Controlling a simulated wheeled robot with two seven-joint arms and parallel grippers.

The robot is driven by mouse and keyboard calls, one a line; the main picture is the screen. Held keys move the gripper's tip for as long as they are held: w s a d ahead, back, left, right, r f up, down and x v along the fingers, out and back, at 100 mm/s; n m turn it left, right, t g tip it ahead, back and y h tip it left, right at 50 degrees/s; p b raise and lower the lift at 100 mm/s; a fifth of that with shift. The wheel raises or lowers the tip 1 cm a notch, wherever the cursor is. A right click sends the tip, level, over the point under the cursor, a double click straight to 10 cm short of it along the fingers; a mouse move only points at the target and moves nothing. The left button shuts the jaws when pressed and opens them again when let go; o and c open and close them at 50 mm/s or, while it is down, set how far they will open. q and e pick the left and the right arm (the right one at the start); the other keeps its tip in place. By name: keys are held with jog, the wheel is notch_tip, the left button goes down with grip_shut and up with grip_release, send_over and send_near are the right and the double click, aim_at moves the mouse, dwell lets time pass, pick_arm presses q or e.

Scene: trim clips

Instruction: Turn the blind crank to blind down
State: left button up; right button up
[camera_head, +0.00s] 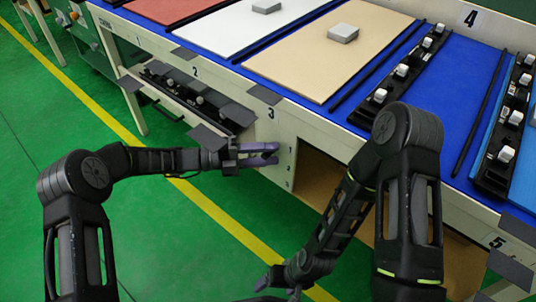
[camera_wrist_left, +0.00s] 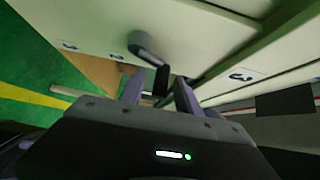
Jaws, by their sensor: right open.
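The crank (camera_wrist_left: 148,48) shows in the left wrist view as a grey arm with a short black handle (camera_wrist_left: 162,80) on the pale bench front. My left gripper (camera_head: 277,153) is at the bench front below the number 3 label in the head view. In the left wrist view its purple fingers (camera_wrist_left: 158,95) are apart, with the black handle in line with the gap between them; I see no clear contact. The crank is not distinguishable in the head view, where the gripper covers that spot. My right gripper (camera_head: 283,282) hangs low, open and empty. I cannot make out the blind.
The blue-topped bench (camera_head: 350,120) carries flat panels, including a beige one (camera_head: 310,60), and black racks with white clips (camera_head: 402,70). An open bay (camera_head: 318,180) lies under the bench, right of my left gripper.

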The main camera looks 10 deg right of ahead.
pick_arm(q)
grip_shut()
dwell(0.5)
